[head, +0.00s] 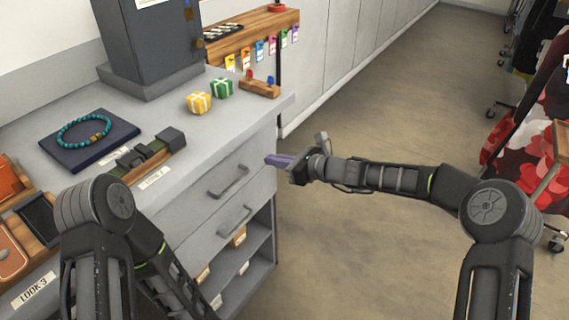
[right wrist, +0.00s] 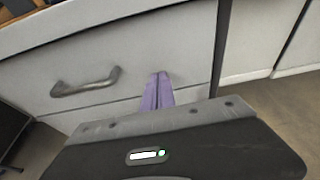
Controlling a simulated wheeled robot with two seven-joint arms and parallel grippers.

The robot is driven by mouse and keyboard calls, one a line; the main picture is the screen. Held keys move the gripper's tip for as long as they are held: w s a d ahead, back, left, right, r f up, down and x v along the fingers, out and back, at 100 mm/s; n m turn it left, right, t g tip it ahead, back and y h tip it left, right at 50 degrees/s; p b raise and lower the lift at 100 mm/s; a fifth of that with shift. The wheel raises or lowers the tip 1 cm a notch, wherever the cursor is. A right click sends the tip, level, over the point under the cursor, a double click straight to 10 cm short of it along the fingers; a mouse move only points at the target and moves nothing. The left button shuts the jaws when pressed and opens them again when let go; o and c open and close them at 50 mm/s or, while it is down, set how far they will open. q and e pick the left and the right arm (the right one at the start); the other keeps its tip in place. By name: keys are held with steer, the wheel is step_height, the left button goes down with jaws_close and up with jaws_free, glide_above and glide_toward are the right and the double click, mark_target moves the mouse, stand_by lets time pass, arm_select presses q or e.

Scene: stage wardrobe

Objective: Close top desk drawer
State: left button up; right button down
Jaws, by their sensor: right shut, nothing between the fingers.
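The grey desk (head: 75,180) stands at the left in the head view. Its top drawer (head: 252,158) has a dark bar handle (head: 228,183) and looks about flush with the desk front; I cannot tell if a small gap is left. My right gripper (head: 270,160) is shut and empty, its purple fingers pointing at the right end of the drawer front. In the right wrist view the fingertips (right wrist: 160,77) are at the drawer front (right wrist: 150,50), right of the handle (right wrist: 88,82); touch is unclear. My left arm shows, but its gripper is out of view.
A second drawer with a handle (head: 236,220) and open shelves (head: 250,252) are below. Clothes racks (head: 535,130) stand right. The floor between is clear.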

arm_select(q)
steer(key=shift+s+d, duration=0.15)
steer(key=shift+d, duration=0.05)
arm_select(e)
steer(key=v, duration=1.1)
steer(key=shift+w+f, duration=0.1)
steer(key=shift+f, duration=0.05)
steer(key=s+d+f+n+g+h+p, duration=0.2)
steer(key=s+d+f+n+h, duration=0.15)
steer(key=s+f+n, duration=0.6)
steer(key=s+d+f+n+g+h+p, duration=0.15)
steer(key=s+f+n+h, duration=0.35)
steer(key=f, duration=0.8)
arm_select(q)
step_height(320, 180, up, 10)
steer(key=p, duration=0.6)
arm_select(e)
steer(key=s+a+f+n+g, duration=0.1)
steer(key=s+n+g, duration=0.2)
steer(key=s, duration=1.9)
steer(key=n, duration=0.5)
steer(key=shift+s+f, duration=0.35)
steer(key=shift+f, duration=0.05)
arm_select(q)
steer(key=shift+f, duration=0.1)
steer(key=shift+c, duration=0.4)
arm_select(e)
steer(key=shift+a+g, duration=0.1)
steer(key=shift+g, duration=0.15)
